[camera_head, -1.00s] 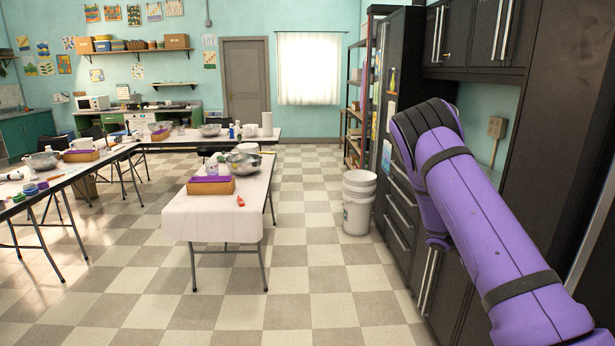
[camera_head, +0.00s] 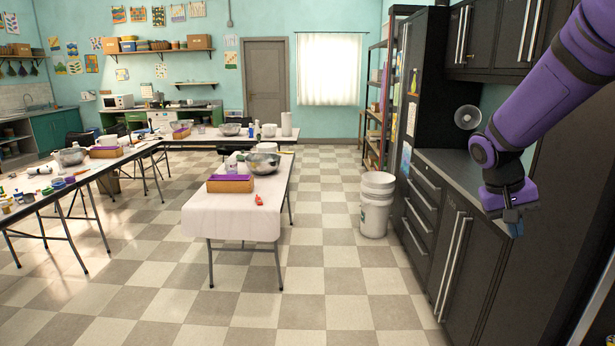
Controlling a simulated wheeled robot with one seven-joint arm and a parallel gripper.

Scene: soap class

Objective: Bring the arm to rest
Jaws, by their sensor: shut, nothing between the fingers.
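My purple arm (camera_head: 560,85) reaches in from the upper right. My gripper (camera_head: 513,226) hangs at its end, pointing down, in front of the dark cabinets at the right. The gripper is shut and empty. It appears apart from the cabinet fronts, though the exact gap cannot be told.
Dark cabinets (camera_head: 440,235) with a counter line the right side. Stacked white buckets (camera_head: 375,215) stand on the floor left of them. A white-covered table (camera_head: 232,222) holds a box (camera_head: 231,184) and a metal bowl (camera_head: 263,164). The checkered floor (camera_head: 325,275) between is clear.

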